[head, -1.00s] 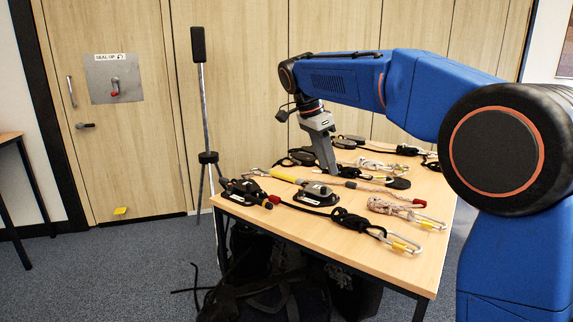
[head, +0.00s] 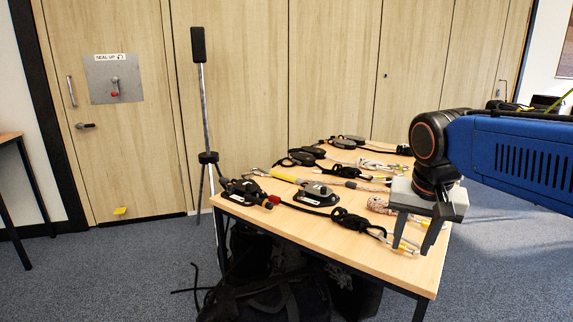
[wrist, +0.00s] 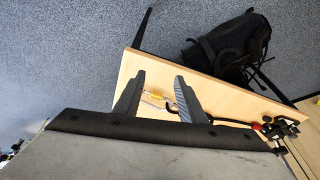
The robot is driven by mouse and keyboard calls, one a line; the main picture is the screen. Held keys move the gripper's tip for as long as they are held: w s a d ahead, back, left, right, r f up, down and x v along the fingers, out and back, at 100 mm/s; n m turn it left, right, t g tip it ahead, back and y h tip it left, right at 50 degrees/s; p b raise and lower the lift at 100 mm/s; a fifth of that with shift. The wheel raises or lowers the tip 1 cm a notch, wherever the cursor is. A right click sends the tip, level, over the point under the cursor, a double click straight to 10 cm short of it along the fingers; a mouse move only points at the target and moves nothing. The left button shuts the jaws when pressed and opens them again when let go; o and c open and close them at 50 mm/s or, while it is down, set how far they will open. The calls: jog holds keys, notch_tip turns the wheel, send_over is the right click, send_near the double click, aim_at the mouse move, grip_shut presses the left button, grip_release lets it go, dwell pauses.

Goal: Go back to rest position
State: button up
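My gripper (head: 417,234) hangs over the right front corner of the wooden table (head: 300,229) in the head view, fingers pointing down. In the wrist view my gripper (wrist: 155,85) has its two fingers apart with nothing held between them. Below and between the fingers, a carabiner with a yellow tag (wrist: 156,98) lies on the table top. My gripper hides part of the rope gear at the table's right end in the head view.
Black pulleys (head: 317,194), a yellow-handled tool (head: 286,177) and coiled black rope (head: 347,219) lie on the table. A tripod stand (head: 205,120) stands behind its left end. A black bag (head: 262,298) lies on the floor beneath. Carpet at right is open.

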jog(key=s+d+f+n+t, duration=0.1)
jog(key=s+f+n, duration=0.3)
jog(key=s+f, duration=0.8)
jog(key=shift+s+d+n+t+y, duration=0.3)
jog(key=shift+s+d+t+y, duration=0.15)
jog(key=shift+d, duration=0.3)
